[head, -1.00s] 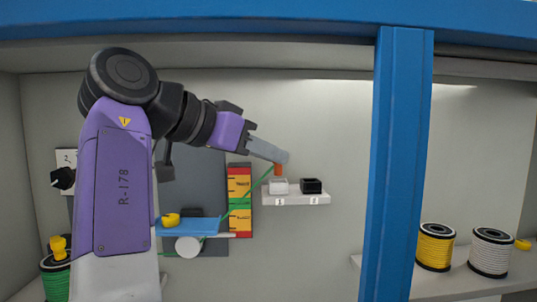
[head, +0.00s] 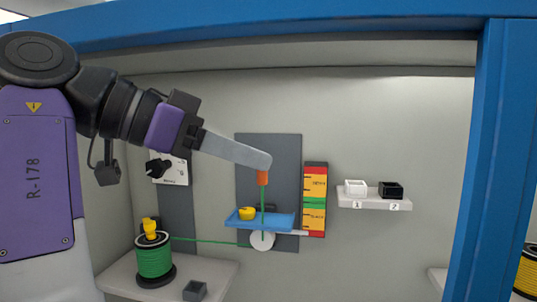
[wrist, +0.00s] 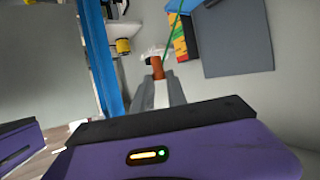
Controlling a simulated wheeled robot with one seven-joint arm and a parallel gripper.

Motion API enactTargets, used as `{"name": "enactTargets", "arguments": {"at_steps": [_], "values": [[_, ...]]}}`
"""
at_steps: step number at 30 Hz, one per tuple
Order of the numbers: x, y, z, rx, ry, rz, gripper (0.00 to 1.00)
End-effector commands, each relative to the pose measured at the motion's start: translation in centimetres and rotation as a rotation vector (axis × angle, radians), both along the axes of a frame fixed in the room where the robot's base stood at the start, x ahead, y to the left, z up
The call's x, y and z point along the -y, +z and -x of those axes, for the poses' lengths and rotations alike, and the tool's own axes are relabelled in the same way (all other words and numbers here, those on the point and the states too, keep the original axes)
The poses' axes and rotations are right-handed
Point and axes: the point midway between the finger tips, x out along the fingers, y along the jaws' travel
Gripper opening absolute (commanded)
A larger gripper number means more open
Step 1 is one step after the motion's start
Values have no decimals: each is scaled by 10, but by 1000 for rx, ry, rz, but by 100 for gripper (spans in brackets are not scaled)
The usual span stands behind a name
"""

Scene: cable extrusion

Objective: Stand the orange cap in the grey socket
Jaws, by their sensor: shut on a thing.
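My gripper (head: 258,163) is shut on the orange cap (head: 262,178). The cap is held at the fingertips, above the blue shelf, and a green cable hangs straight down from it. In the wrist view the orange cap (wrist: 157,68) shows between my fingertips (wrist: 158,78). A small grey block that looks like the socket (head: 195,291) sits on the lower shelf at the bottom of the head view. It is well below and left of my gripper, and partly cut off by the frame edge.
A green spool (head: 154,258) with a yellow piece on top stands left of the grey block. The blue shelf (head: 262,221) holds a yellow piece above a white roller (head: 262,240). A white box (head: 355,187) and a black box (head: 391,190) stand on a small wall shelf.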

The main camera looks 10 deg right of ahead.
Motion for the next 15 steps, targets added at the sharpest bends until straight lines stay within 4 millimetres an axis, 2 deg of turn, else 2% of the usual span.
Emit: {"name": "enactTargets", "arguments": {"at_steps": [15], "values": [[-1,27,1,1,0,0,0]]}}
